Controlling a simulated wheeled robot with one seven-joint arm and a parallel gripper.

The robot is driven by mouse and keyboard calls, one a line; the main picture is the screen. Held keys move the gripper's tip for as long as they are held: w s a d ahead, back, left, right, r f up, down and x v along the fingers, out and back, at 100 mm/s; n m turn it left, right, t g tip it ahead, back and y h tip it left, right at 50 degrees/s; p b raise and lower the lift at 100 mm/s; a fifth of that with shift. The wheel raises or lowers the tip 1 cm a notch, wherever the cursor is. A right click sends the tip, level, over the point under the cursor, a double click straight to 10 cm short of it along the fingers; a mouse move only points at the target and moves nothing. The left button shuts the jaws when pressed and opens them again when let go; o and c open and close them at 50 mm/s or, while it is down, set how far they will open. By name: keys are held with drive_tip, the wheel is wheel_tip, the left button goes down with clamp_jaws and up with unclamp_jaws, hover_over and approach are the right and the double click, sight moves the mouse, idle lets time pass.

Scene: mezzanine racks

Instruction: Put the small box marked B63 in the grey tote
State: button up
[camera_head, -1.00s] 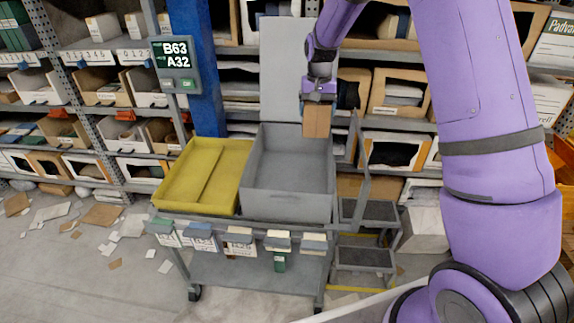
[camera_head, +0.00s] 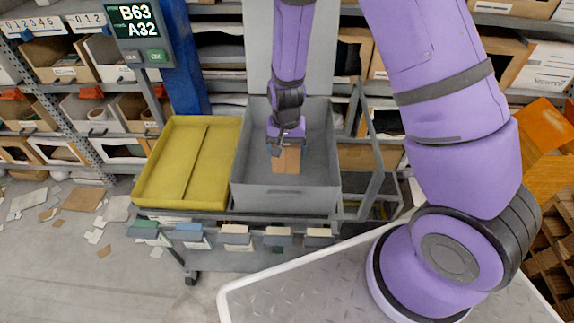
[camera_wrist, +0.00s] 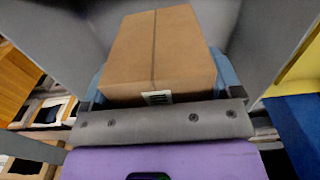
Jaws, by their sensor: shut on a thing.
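The small brown cardboard box (camera_head: 287,160) hangs below my gripper (camera_head: 286,139) inside the opening of the grey tote (camera_head: 285,199). In the wrist view the box (camera_wrist: 157,55) fills the space in front of my gripper (camera_wrist: 160,88), with a small label at its lower edge. I cannot read B63 on it. My gripper is shut on the box. Grey tote walls show around the box in the wrist view. Whether the box touches the tote floor, I cannot tell.
A yellow tray (camera_head: 190,165) stands left of the tote on the same cart. Step platforms (camera_head: 368,186) are to the right. Racks with boxes line the back. Cardboard scraps (camera_head: 84,200) litter the left floor.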

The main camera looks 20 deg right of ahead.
drive_tip(key=shift+f, duration=4.45)
drive_tip(key=shift+f, duration=0.1)
drive_tip(key=o, duration=0.9)
wheel_tip(320, 180, up, 13)
drive_tip(key=shift+f, duration=0.1)
wheel_tip(320, 180, up, 13)
drive_tip(key=n+t+y, duration=0.1)
hover_over(286, 168)
drive_tip(key=w+d, duration=0.1)
drive_tip(key=d, duration=0.2)
drive_tip(key=s+d+r+n+t, duration=0.1)
drive_tip(key=s+r, duration=0.1)
drive_tip(key=r, duration=0.3)
drive_tip(key=s+d+r, duration=0.2)
drive_tip(key=s+r, duration=0.1)
drive_tip(key=r, duration=0.2)
drive_tip(key=s+d+r+n+t+h, duration=0.1)
drive_tip(key=s+d+r, duration=0.4)
drive_tip(key=s+r, duration=0.7)
drive_tip(key=s+n+t, duration=0.1)
drive_tip(key=s+t, duration=0.1)
drive_tip(key=s, duration=0.2)
drive_tip(key=shift+s+r+n, duration=0.2)
drive_tip(key=shift+n, duration=0.1)
